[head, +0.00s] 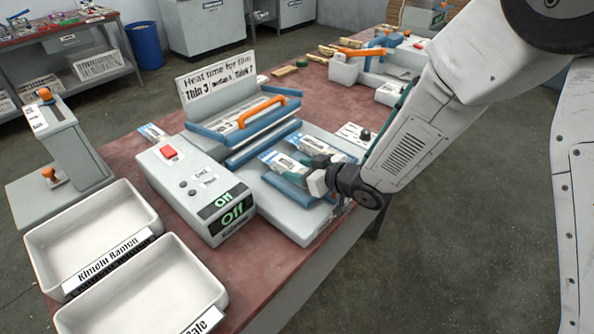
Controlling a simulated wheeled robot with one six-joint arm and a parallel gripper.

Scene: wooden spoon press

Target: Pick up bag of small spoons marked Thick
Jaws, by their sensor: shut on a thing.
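My gripper (317,178) is low over the grey bed of the heat press, at the end of my white arm. It is shut on a bag (287,164) with a blue and white label, which lies at the press's blue bar. A second bag (316,147) with a similar label lies just behind it. The print on both bags is too small to read, so I cannot tell which is marked Thick. My gripper hides part of the held bag.
White bins (95,235) sit at the front left. A second press (375,68) stands behind. The floor at right is clear.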

